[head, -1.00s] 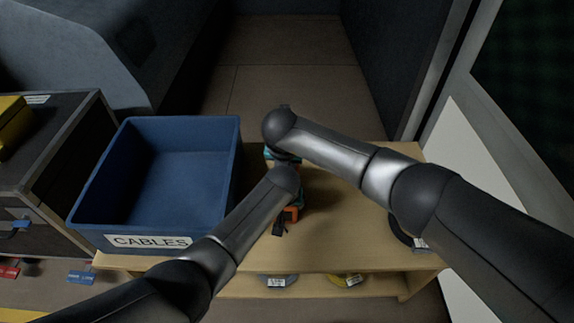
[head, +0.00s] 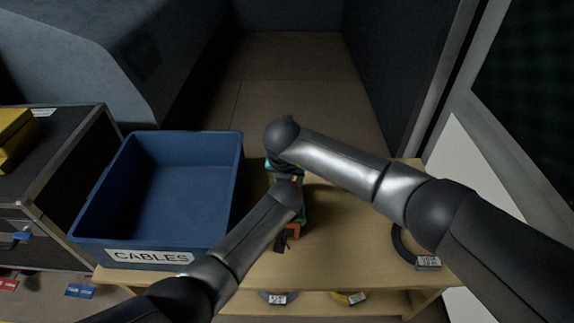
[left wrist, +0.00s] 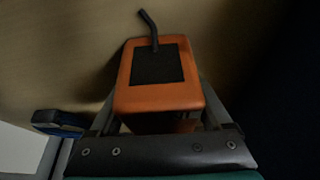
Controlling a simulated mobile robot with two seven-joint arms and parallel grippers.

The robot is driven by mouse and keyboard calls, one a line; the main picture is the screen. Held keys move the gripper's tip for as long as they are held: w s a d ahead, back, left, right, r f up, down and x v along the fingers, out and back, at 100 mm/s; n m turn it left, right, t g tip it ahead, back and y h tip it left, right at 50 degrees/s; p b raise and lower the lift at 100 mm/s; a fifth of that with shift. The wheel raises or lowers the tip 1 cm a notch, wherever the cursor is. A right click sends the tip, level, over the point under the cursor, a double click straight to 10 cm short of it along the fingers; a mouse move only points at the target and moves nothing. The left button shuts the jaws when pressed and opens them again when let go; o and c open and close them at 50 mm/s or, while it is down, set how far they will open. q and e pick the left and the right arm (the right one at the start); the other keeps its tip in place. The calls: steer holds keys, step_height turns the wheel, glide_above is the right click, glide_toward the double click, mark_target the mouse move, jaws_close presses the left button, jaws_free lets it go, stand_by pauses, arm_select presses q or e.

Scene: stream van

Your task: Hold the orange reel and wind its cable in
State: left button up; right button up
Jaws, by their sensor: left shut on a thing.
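The orange reel (head: 293,231) is small in the head view, low over the wooden table and mostly covered by my left arm. In the left wrist view the reel (left wrist: 158,96) is an orange block with a dark square panel. A short dark cable end (left wrist: 149,30) sticks out beyond it. My left gripper (left wrist: 160,112) is shut on the reel, a finger on each side. My right gripper (head: 271,166) shows only as a bit of teal behind the right arm's wrist, beyond the reel. Its fingers are hidden.
A blue crate (head: 157,257) labelled CABLES stands left of the reel on the wooden table (head: 340,240). A black coil (head: 403,245) with a tag lies at the right. Tagged grey (head: 278,298) and yellow (head: 350,298) items lie on the lower shelf. The table's middle is clear.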

steer(key=v, duration=0.9)
steer(key=shift+r, duration=0.25)
steer(key=shift+s, duration=0.1)
arm_select(q)
steer(key=o, duration=1.5)
steer(key=shift+r, duration=0.15)
